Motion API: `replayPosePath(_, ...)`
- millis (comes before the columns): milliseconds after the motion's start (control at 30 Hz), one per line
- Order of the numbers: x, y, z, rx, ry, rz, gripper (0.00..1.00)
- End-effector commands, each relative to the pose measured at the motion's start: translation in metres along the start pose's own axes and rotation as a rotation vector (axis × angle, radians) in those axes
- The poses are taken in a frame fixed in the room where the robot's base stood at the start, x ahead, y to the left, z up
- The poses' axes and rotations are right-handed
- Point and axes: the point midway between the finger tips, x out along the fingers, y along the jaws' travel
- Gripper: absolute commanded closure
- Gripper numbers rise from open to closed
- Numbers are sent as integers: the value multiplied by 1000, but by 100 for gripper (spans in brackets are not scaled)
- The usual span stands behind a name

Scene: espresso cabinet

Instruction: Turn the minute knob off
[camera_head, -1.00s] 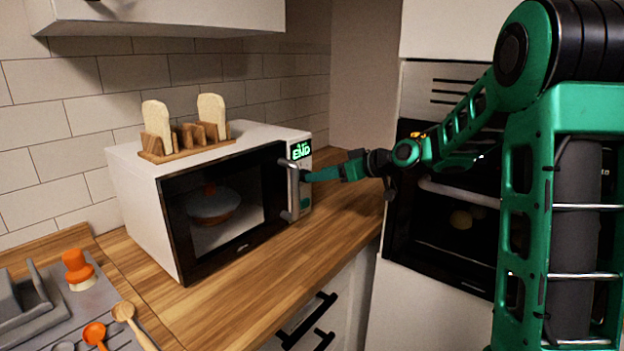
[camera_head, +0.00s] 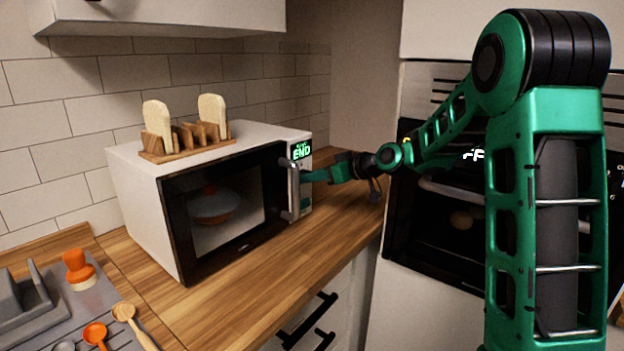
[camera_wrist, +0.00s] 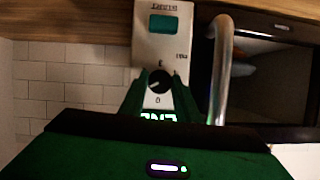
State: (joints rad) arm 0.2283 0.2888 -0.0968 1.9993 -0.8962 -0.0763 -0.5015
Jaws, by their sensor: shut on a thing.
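The microwave (camera_head: 150,178) stands on the wooden counter with its door shut. Its narrow control panel is right of the door handle, with a lit green display reading END (camera_head: 301,153). My gripper (camera_head: 305,177) reaches the panel from the right, below the display. In the wrist view the panel appears upside down. There the dark round minute knob (camera_wrist: 158,79) with a pale pointer mark sits between the fingertips of my gripper (camera_wrist: 158,86), which is shut on it. The knob is hidden in the head view.
The metal door handle (camera_head: 293,190) stands out close beside my gripper, and also shows in the wrist view (camera_wrist: 221,65). A toast rack (camera_head: 190,146) is on top of the microwave. A built-in oven (camera_head: 430,220) is at right.

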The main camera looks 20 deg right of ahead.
Motion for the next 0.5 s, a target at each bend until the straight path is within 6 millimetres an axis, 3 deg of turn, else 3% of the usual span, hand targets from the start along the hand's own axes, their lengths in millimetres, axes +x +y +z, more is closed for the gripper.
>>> replayPosePath(267, -1, 2, -1, -59, 1, 33, 93)
replayPosePath(500, -1, 0, -1, -209, 1, 95, 93)
